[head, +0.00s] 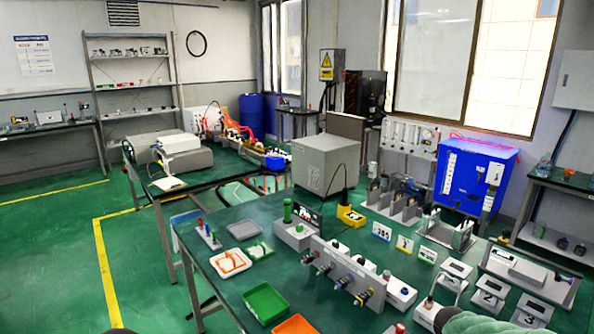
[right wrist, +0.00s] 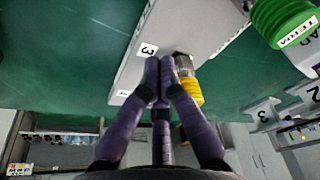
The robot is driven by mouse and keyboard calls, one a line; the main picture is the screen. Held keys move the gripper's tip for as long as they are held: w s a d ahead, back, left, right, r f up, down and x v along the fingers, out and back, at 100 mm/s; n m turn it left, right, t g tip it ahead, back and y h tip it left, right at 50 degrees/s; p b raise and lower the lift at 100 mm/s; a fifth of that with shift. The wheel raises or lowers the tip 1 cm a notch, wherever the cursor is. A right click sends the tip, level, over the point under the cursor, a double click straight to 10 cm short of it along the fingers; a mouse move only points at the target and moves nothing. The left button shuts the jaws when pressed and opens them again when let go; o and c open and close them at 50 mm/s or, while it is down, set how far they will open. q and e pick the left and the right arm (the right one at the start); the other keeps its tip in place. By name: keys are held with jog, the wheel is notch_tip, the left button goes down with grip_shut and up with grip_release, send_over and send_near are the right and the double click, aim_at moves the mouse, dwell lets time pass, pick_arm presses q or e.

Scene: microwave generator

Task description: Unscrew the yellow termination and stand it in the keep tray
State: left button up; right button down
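The yellow termination (right wrist: 188,90) shows in the right wrist view as a ribbed yellow piece with a dark metal end, beside a white panel (right wrist: 130,75) marked 3. My right gripper (right wrist: 160,66) has its purple fingertips together just left of the yellow piece. Nothing shows between them; I cannot tell whether they touch it. A green tray (head: 265,303) and an orange tray (head: 295,325) lie at the near edge; I cannot tell which is the keep tray. My left gripper is out of view.
A grey tray (head: 243,230) and a white tray with orange items (head: 231,261) lie on the left of the green table. Numbered stands (head: 488,297) crowd its right side. A green piece labelled TERM (right wrist: 283,22) is near my right gripper in the wrist view.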

jog(key=shift+s+a, duration=0.15)
jog(key=shift+a, duration=0.1)
notch_tip(320, 180, up, 6)
jog(key=p, duration=0.3)
dwell(0.3)
